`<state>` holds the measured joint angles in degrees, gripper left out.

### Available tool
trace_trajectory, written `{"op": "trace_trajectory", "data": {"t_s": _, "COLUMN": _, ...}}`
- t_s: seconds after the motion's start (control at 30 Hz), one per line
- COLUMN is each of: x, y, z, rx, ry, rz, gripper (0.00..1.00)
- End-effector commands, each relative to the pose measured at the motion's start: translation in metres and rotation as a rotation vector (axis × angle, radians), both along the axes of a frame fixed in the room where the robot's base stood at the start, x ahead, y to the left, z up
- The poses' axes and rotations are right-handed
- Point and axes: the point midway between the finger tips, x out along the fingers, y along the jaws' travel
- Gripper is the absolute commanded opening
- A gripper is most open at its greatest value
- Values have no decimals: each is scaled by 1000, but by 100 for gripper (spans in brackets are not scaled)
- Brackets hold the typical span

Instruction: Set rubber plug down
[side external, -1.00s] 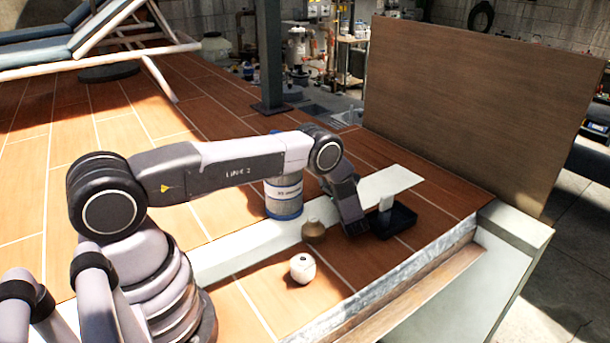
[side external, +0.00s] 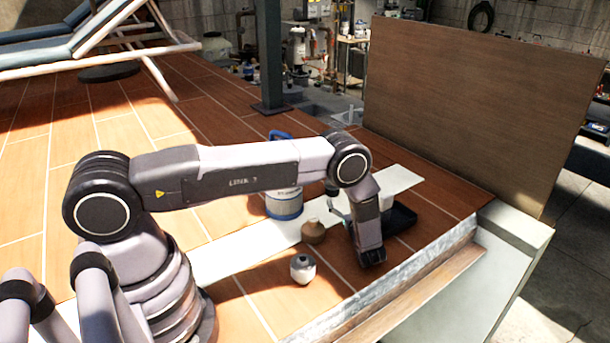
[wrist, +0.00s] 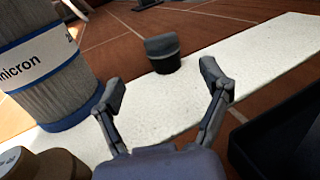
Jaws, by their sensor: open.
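The rubber plug (wrist: 162,54) is a dark grey, slightly tapered piece with a flat, wider top. It stands upright on the white strip (wrist: 240,60) in the wrist view. My gripper (wrist: 163,86) is open, with its two fingers spread and nothing between them. The plug is just beyond the fingertips, with a visible gap to each. In the side view, a small dark shape by the fingers (side external: 331,187) seems to be the plug, partly hidden by my arm.
A pleated filter cartridge (wrist: 40,65) with blue bands stands left of my gripper. A brown bottle-like object (side external: 313,232) and a pale round object (side external: 303,268) stand nearby. A black tray (side external: 402,222) is to the right. The white strip beyond the plug is clear.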

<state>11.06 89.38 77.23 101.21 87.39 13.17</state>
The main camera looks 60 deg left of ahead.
Motion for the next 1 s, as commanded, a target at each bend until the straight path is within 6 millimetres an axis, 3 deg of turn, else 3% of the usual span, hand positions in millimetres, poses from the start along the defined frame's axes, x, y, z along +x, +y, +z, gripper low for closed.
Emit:
{"op": "trace_trajectory", "data": {"t_s": 0.17, "x": -4, "y": -12, "z": 6, "rx": -9, "ry": -8, "rz": 11, "gripper": 77}}
{"op": "trace_trajectory", "data": {"t_s": 0.27, "x": -3, "y": -9, "z": 30, "rx": -45, "ry": -42, "rz": 60, "gripper": 77}}
{"op": "trace_trajectory", "data": {"t_s": 0.37, "x": -5, "y": 0, "z": 80, "rx": -131, "ry": -114, "rz": 164, "gripper": 77}}
{"op": "trace_trajectory", "data": {"t_s": 0.47, "x": -20, "y": 8, "z": 140, "rx": -256, "ry": -209, "rz": 298, "gripper": 77}}
{"op": "trace_trajectory", "data": {"t_s": 0.6, "x": -57, "y": 15, "z": 214, "rx": -448, "ry": -350, "rz": 476, "gripper": 77}}
{"op": "trace_trajectory", "data": {"t_s": 0.7, "x": -92, "y": 15, "z": 259, "rx": -596, "ry": -460, "rz": 592, "gripper": 77}}
{"op": "trace_trajectory", "data": {"t_s": 0.8, "x": -130, "y": 10, "z": 297, "rx": -752, "ry": -573, "rz": 697, "gripper": 77}}
{"op": "trace_trajectory", "data": {"t_s": 1.0, "x": -214, "y": -11, "z": 351, "rx": -1085, "ry": -804, "rz": 881, "gripper": 77}}
